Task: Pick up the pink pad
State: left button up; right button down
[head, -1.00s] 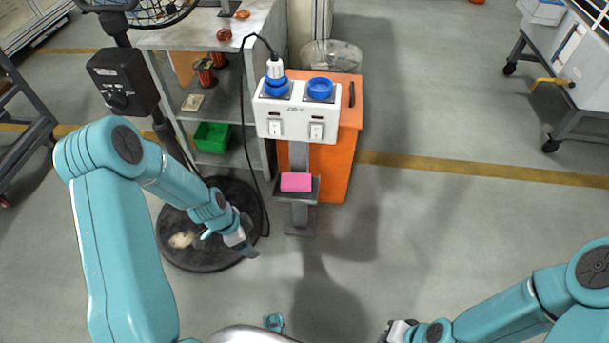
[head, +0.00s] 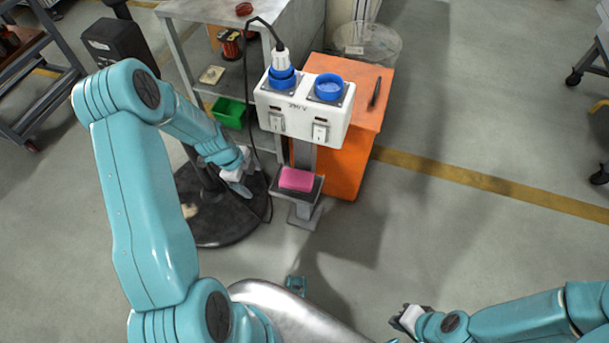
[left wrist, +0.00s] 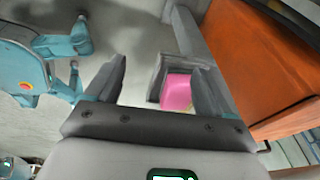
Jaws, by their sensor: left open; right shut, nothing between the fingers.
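The pink pad (head: 297,179) lies on a small grey shelf (head: 312,195) on the post below the white socket box. In the left wrist view the pad (left wrist: 176,92) shows beside the right-hand finger, on the grey shelf. My left gripper (head: 247,183) is open and empty, left of the pad and apart from it; its two fingers (left wrist: 160,85) frame mostly floor and the shelf's edge. My right gripper (head: 402,318) is shut and empty at the lower right, far from the pad.
The white socket box (head: 303,106) with two blue sockets stands above the shelf. A black cable (head: 247,110) hangs from its plug, close to my left gripper. An orange cabinet (head: 345,160) stands behind. A round black base (head: 215,225) lies on the floor at left.

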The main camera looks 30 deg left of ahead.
pick_arm(q)
send_over(295, 178)
jog(key=s+a, duration=0.1)
jog(key=shift+s+a, duration=0.1)
jog(key=shift+a, duration=0.05)
jog(key=shift+f, duration=0.1)
jog(key=shift+b+x, duration=0.55)
jog(key=shift+x, duration=1.85)
jog(key=shift+f+b, duration=0.25)
jog(key=shift+b, duration=0.2)
jog(key=c, duration=0.8)
